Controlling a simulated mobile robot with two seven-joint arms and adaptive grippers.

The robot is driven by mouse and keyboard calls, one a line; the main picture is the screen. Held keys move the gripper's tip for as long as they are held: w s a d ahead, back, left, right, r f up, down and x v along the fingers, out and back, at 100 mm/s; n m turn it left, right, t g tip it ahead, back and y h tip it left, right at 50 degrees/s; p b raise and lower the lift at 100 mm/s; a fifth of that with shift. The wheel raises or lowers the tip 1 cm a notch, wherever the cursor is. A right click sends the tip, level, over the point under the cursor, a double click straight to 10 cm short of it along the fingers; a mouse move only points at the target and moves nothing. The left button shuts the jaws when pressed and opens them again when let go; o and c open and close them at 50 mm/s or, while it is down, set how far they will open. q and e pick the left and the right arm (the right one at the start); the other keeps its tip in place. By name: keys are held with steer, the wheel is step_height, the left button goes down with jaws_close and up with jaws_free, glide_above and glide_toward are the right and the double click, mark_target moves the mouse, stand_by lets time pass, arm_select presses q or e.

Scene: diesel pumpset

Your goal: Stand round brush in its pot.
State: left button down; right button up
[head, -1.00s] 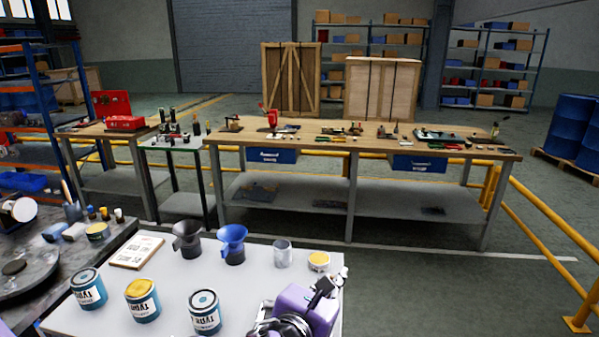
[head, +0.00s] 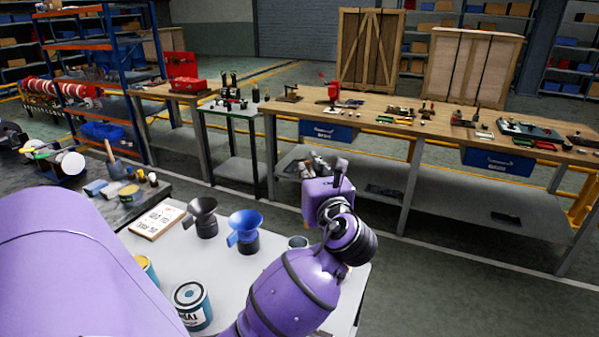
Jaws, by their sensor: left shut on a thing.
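My left gripper (head: 310,168) is raised beyond the far right part of the white table, seen from behind past its purple wrist. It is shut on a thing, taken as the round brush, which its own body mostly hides. A clear jar (head: 297,242) stands on the white table, partly hidden behind my arm. My right gripper is not in view.
The white table (head: 258,275) holds a dark funnel (head: 204,222), a blue funnel (head: 245,228), a printed card (head: 158,219) and paint tins (head: 190,303). My arm covers the front left. A long wooden workbench (head: 400,112) stands beyond, across a floor gap.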

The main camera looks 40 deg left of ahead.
arm_select(q)
step_height(320, 180, down, 6)
steer(key=s+a+n+g+y, duration=0.1)
steer(key=a, duration=0.1)
steer(key=shift+a+r+n+g+y, duration=0.15)
steer(key=shift+r+n+g+y, duration=0.1)
steer(key=shift+n+g+y, duration=0.05)
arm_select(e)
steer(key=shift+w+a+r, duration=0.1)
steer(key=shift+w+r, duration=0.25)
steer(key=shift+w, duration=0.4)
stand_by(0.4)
arm_select(q)
steer(key=shift+s, duration=0.1)
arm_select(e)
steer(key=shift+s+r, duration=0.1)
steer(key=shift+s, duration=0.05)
arm_select(q)
steer(key=shift+p, duration=0.4)
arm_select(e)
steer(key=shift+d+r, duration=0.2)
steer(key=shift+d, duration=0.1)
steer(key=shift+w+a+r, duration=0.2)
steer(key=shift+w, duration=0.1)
